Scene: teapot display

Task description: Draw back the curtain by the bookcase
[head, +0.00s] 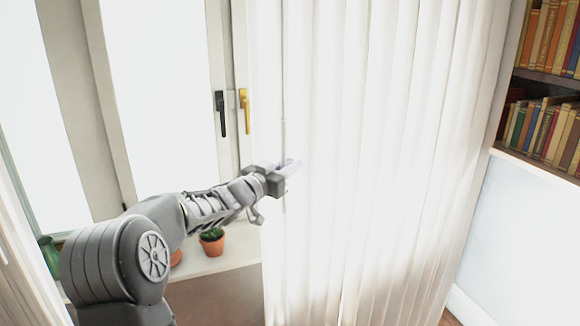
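A white pleated curtain (390,160) hangs in the middle of the head view, between the window and the bookcase. It covers the right part of the window. My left gripper (288,168) is at the curtain's left edge, and its fingertips overlap the fabric in the picture. I cannot tell whether the fingers are closed on the fabric. The bookcase (548,80) stands at the right with several books on its shelves. My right gripper is not in view.
The window (160,90) at left has a black handle (221,113) and a gold handle (244,110). A potted plant (212,241) stands on the white sill (240,262) below my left arm. Another curtain (22,265) shows at the far left edge.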

